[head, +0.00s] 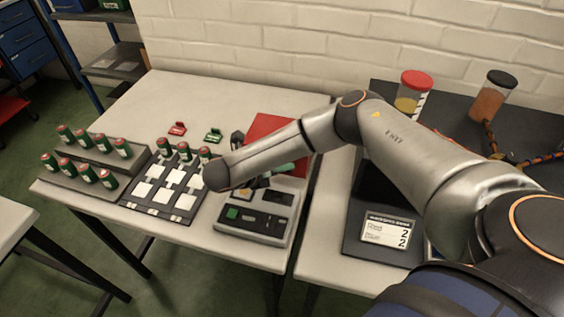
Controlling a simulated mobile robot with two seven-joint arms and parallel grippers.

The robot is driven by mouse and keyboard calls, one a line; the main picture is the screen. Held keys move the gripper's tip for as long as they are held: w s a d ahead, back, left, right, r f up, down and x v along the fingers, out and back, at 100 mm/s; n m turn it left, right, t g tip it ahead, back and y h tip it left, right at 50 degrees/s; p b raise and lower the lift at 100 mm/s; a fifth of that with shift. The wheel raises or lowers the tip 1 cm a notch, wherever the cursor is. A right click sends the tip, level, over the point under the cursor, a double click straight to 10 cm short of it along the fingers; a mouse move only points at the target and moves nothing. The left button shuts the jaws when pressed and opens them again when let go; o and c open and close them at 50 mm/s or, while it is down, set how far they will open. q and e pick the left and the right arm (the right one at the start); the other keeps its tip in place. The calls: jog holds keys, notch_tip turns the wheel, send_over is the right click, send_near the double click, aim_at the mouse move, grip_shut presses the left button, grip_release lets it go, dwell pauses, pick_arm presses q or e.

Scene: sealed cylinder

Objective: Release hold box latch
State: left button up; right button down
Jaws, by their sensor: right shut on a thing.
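My right arm reaches in from the right over the table. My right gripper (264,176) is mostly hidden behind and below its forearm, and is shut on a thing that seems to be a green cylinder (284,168). Below it stands a grey device (250,237) with a green button and dark panels on top. A flat red panel (272,128) lies behind the forearm. I cannot tell which of these is the hold box, and no latch can be made out. My left gripper is not in view.
Several green cylinders with red caps stand on a stepped grey rack (66,180). More stand at the back of a tray with white squares (131,197). A red holder (177,129) and a green holder (213,135) sit behind.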

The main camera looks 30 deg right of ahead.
jog(key=shift+s+d+r+m+t+y, duration=0.1)
jog(key=shift+m+t+y, duration=0.4)
jog(key=shift+y, duration=0.1)
jog(key=shift+m+t+y, duration=0.3)
jog(key=shift+t+y, duration=0.1)
jog(key=shift+y, duration=0.1)
jog(key=shift+s+d+m+t+y+b, duration=0.1)
jog(key=shift+m+t+y+b, duration=0.45)
jog(key=shift+b, duration=0.35)
jog(key=shift+m+t+y+b, duration=0.25)
jog(key=shift+t+y+b, duration=0.1)
jog(key=shift+t+b, duration=0.3)
jog(key=c, duration=0.9)
grip_release()
jog(key=shift+s+r, duration=0.1)
